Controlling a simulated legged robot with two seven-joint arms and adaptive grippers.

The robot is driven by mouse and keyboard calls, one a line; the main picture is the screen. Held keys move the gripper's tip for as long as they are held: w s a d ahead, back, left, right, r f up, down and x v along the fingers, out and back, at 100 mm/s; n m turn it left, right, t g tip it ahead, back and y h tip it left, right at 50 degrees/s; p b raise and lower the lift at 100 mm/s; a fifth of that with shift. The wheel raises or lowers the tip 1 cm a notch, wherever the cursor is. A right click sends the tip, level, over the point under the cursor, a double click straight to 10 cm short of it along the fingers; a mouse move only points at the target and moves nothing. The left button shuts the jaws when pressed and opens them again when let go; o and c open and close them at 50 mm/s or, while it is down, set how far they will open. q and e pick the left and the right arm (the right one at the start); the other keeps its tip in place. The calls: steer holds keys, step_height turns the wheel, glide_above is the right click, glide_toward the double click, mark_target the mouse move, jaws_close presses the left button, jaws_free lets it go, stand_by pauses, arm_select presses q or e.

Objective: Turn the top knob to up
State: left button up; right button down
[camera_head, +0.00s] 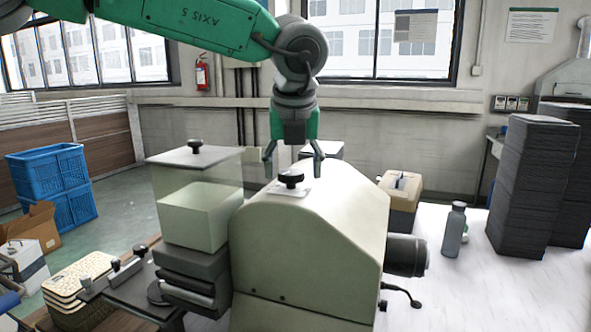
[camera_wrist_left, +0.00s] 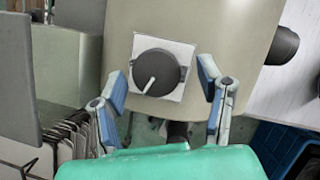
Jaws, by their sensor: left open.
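The top knob (camera_head: 291,178) is a round black knob on a white square plate. It sits on top of a cream machine housing (camera_head: 310,225). In the left wrist view the knob (camera_wrist_left: 155,73) shows a white pointer line that runs toward the lower left of the picture. My left gripper (camera_head: 293,165) is above the knob, pointing down, with its fingers spread. In the left wrist view the open fingers (camera_wrist_left: 165,85) show on both sides of the plate, apart from the knob. My right gripper is not in view.
A clear box (camera_head: 197,178) with a black knob on its lid stands left of the housing. A black cylinder (camera_head: 407,255) sticks out on the right. A grey bottle (camera_head: 454,230) and tall dark stacks (camera_head: 530,185) stand on the white table at right.

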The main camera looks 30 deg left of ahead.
arm_select(q)
steer(key=shift+a+f, duration=0.3)
steer(key=shift+a, duration=0.45)
steer(key=shift+d+r, duration=0.1)
steer(key=shift+d, duration=0.25)
steer(key=c, duration=0.7)
steer(key=shift+w+d, duration=0.1)
steer(key=shift+d, duration=0.2)
steer(key=c, duration=0.4)
steer(key=shift+d, duration=0.1)
steer(key=shift+c, duration=0.2)
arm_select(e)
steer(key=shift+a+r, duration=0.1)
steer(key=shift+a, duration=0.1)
arm_select(q)
steer(key=shift+a, duration=0.25)
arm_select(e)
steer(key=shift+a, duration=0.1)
arm_select(q)
steer(key=shift+r, duration=0.1)
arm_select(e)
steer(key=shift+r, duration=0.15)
